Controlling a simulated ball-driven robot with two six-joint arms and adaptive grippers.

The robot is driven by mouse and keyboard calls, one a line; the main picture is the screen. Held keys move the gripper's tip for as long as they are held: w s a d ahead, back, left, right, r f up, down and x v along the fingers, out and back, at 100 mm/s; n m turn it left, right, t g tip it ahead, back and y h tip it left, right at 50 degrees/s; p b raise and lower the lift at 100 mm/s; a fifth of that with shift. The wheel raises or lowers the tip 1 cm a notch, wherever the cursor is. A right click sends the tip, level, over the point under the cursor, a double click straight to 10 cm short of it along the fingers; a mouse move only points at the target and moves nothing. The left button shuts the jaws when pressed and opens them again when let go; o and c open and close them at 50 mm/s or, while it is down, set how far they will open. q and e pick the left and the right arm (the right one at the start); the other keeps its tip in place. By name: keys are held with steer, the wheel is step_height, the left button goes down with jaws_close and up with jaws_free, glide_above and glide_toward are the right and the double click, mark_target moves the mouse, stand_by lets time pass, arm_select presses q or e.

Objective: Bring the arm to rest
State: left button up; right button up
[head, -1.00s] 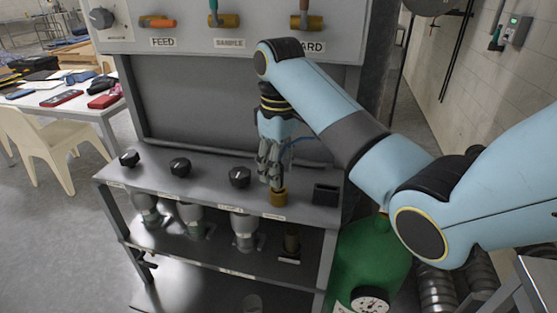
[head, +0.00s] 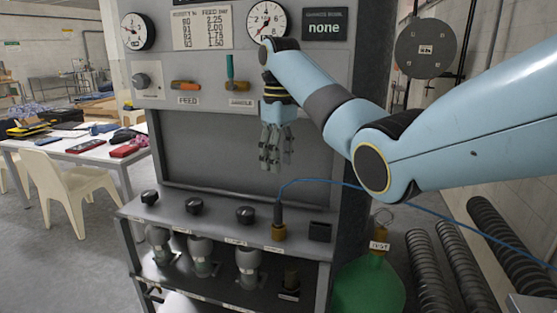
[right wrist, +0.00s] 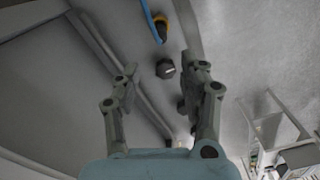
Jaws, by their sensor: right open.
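My right arm reaches in from the right in the head view. My right gripper (head: 275,168) hangs fingers down in front of the grey panel, above the shelf and apart from it. In the right wrist view the right gripper (right wrist: 160,85) has its two fingers spread with nothing between them. A dark probe (head: 278,212) with a blue cable stands upright in a brass socket (head: 279,232) on the shelf, below the gripper. The brass fitting and cable also show in the right wrist view (right wrist: 161,27). My left gripper is not in view.
The washer shelf (head: 150,210) carries several black knobs (head: 245,214) and a dark square block (head: 320,231). The blue cable (head: 400,196) runs off to the right. A green tank (head: 368,288) stands lower right. A table (head: 80,150) and chair (head: 60,190) are at left.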

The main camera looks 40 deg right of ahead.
steer(key=s+a+f+t+h, duration=0.1)
steer(key=s+a+f, duration=0.1)
steer(key=s+f, duration=0.5)
steer(key=s+a+f, duration=0.3)
steer(key=s+f, duration=0.4)
steer(key=f, duration=0.1)
steer(key=s+a+r+m+t, duration=0.1)
steer(key=s+a, duration=0.1)
steer(key=s, duration=0.9)
steer(key=s+a+r+m+t, duration=0.1)
steer(key=s+a+t, duration=0.15)
steer(key=s, duration=0.85)
step_height(320, 180, down, 42)
steer(key=s+d+f+g+b, duration=0.1)
steer(key=s+d+g+b, duration=0.15)
steer(key=b, duration=1.15)
arm_select(q)
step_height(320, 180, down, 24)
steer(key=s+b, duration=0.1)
steer(key=b, duration=0.9)
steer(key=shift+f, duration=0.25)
arm_select(e)
steer(key=s+f, duration=0.8)
steer(key=f, duration=0.4)
steer(key=s+f+g, duration=0.1)
steer(key=s+f, duration=0.8)
steer(key=f, duration=0.2)
steer(key=shift+d+f+m, duration=0.4)
